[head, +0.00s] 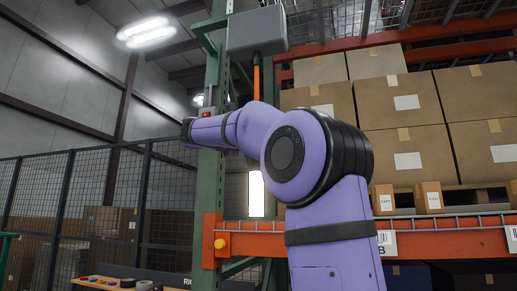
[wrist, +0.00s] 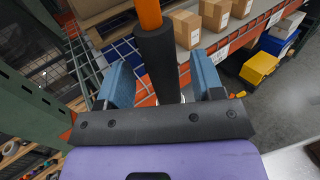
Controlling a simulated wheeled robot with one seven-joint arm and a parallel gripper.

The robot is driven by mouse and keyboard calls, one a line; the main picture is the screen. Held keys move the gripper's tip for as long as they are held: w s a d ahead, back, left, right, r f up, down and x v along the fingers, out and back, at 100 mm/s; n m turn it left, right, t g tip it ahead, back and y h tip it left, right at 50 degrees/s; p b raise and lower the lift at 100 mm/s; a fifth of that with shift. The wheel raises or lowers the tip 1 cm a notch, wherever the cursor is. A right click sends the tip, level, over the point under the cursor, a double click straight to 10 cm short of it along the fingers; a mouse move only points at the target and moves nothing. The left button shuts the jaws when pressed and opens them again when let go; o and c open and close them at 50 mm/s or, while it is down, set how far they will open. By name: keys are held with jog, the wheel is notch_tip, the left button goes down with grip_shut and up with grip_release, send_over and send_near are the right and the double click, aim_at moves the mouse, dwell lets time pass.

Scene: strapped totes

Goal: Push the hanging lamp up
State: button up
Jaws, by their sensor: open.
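The hanging lamp shows in the head view as a bright white tube (head: 256,193), below an orange cord (head: 256,80) that comes down from a grey box (head: 257,31). My arm hides its middle part. In the wrist view the orange cord (wrist: 149,12) runs into a thick black grip (wrist: 155,50). My gripper (wrist: 157,70) is open, with one blue finger on each side of the black grip. A gap shows between the grip and each finger. The lower end of the lamp is hidden behind my gripper. My gripper cannot be made out in the head view.
A green rack post (head: 212,100) stands just left of the cord. An orange rack beam (head: 440,240) and stacked cartons (head: 400,100) are at the right. A mesh fence (head: 105,195) stands at the left.

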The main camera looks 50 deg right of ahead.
jog(key=w+a, duration=0.1)
jog(key=a, duration=0.5)
jog(key=shift+w+a, duration=0.1)
dwell(0.4)
jog(key=s+a+f+m+t+y, duration=0.3)
jog(key=s+a+f+m+y, duration=0.2)
jog(key=f, duration=1)
jog(key=s+a+f+m+t+y, duration=0.3)
jog(key=s+a+f+m+y, duration=0.2)
jog(key=f, duration=0.9)
jog(key=s+a+f+m+t+y, duration=0.2)
jog(key=s+a+f+m+y, duration=0.3)
jog(key=s+a+f, duration=0.5)
notch_tip(320, 180, down, 6)
jog(key=a+y, duration=0.1)
jog(key=y, duration=0.1)
jog(key=shift+s+r+m+t+y, duration=0.15)
jog(key=shift+m+t+y, duration=0.15)
jog(key=shift+m+t, duration=0.1)
